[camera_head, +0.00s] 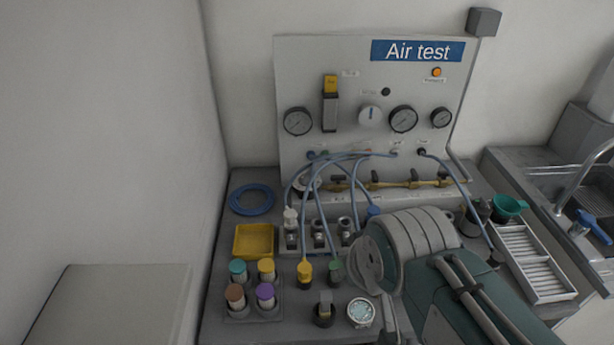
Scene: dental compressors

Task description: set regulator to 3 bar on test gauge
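The Air test panel (290,75) stands upright at the back of the bench. A yellow-topped unit (330,103) is left of the knob. My arm covers the lower right, in front of the bench and well below the knob. My gripper is not visible.
Blue hoses (340,160) loop below the gauges over a brass manifold (400,184). A yellow tray (254,241), a rack of capped jars (252,298) and a loose round dial (361,312) lie in front. A white slotted tray (535,262) and sink are right.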

